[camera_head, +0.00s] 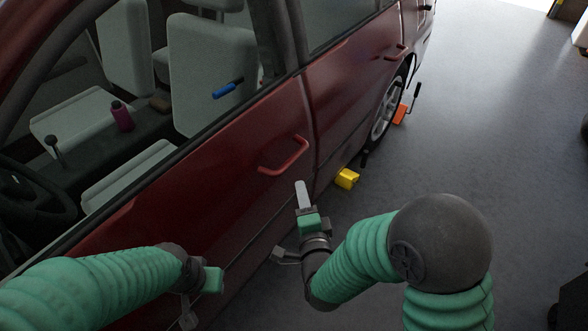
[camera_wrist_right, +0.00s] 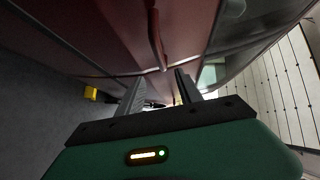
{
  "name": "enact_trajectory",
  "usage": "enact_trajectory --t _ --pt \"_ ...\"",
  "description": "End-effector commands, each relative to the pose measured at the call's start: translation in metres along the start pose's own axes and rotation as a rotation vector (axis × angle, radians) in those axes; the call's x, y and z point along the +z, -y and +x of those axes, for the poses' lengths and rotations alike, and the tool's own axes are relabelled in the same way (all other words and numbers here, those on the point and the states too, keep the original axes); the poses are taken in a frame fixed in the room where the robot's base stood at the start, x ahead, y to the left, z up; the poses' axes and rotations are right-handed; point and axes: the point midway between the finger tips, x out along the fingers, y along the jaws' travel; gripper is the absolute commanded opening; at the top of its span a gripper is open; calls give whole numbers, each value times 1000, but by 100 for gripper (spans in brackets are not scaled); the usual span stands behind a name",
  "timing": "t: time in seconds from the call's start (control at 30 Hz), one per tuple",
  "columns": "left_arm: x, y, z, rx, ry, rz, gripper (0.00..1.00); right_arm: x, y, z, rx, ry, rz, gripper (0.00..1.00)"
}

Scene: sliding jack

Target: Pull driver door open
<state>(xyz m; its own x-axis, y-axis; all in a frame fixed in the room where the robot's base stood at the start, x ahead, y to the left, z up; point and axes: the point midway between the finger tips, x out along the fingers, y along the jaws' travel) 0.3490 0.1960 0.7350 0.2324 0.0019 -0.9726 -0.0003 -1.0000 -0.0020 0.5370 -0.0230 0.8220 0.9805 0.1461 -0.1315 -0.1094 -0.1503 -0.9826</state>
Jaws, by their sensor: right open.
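The dark red driver door (camera_head: 215,165) is in the head view, and it looks shut. Its red bar handle (camera_head: 284,157) stands out from the panel. My right gripper (camera_head: 301,185) is just below and right of the handle, apart from it in the head view. In the right wrist view the handle (camera_wrist_right: 157,38) is beyond the open fingers (camera_wrist_right: 157,90), and nothing is between them. My left gripper (camera_head: 213,279) is low in front of the door panel, left of the handle. Its fingers are too unclear to tell their state.
A yellow block (camera_head: 346,179) lies on the floor near the car's underside. An orange object (camera_head: 400,113) stands by the rear wheel (camera_head: 386,110). The rear door has its own red handle (camera_head: 397,52). The grey floor (camera_head: 490,120) to the right is mostly clear.

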Motion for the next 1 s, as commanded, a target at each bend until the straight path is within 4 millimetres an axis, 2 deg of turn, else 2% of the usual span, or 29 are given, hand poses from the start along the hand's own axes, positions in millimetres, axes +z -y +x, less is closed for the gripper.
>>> enact_trajectory --t 0.4,0.6,0.73,1.0 --pt "3 0 12 0 0 0 36 -2 0 107 -1 -2 -4 42" --pt "4 0 17 0 0 0 36 -2 0 146 1 -1 -4 42" --pt "4 0 18 0 0 0 36 -2 1 156 1 -1 -5 42" --pt "4 0 18 0 0 0 36 -2 1 158 2 0 -5 41"
